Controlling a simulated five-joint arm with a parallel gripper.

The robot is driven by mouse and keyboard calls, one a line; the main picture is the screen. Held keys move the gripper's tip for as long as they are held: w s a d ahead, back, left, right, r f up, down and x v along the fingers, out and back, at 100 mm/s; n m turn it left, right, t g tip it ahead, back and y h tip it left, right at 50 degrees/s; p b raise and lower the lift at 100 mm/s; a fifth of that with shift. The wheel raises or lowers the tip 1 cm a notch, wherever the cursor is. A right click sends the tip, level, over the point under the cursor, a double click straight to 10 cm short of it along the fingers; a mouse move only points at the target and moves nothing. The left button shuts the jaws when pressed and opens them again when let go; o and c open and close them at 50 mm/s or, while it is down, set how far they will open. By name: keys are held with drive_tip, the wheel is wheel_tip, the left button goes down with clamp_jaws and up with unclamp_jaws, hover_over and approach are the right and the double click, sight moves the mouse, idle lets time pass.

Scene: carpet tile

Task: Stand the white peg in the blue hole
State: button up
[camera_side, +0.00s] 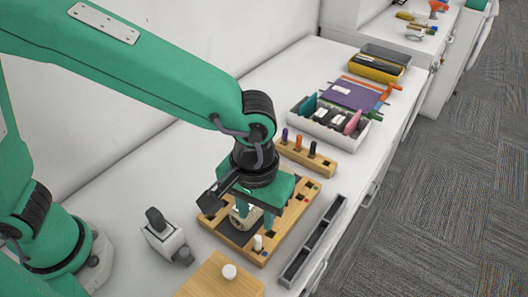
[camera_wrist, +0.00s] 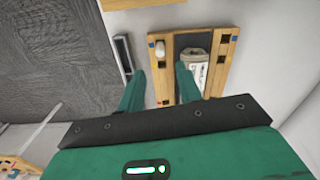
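The white peg (camera_side: 257,243) stands upright at the near corner of a wooden board (camera_side: 290,222) with square holes. It also shows at the upper left of the board in the wrist view (camera_wrist: 160,49). A small blue mark (camera_wrist: 151,44) is beside the peg there; whether the peg is seated in that hole is hard to tell. My gripper (camera_side: 254,222) is over the board, fingers pointing down, just behind the peg in the side view. In the wrist view my gripper (camera_wrist: 160,85) has its fingers apart with nothing held between them.
A pale labelled object (camera_wrist: 195,66) lies in the board's dark recess. A wooden rack (camera_side: 307,157) holds several coloured pegs. A narrow grey tray (camera_side: 313,240) runs along the right side. A grey device (camera_side: 165,236) stands left.

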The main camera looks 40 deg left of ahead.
drive_tip(key=shift+r, duration=0.75)
drive_tip(key=w+a+r+t+h, duration=0.1)
drive_tip(key=a+r, duration=0.3)
drive_tip(key=a, duration=0.4)
drive_tip(key=w+a+r+t, duration=0.15)
drive_tip(key=a+r, duration=0.25)
drive_tip(key=a, duration=0.4)
drive_tip(key=s+a+r+m+t+y, duration=0.1)
drive_tip(key=s+a+t, duration=0.2)
drive_tip(key=a, duration=1)
drive_tip(key=s, duration=0.3)
drive_tip(key=shift+s+a+r, duration=0.15)
drive_tip(key=shift+s+a, duration=0.05)
drive_tip(key=shift+a, duration=0.1)
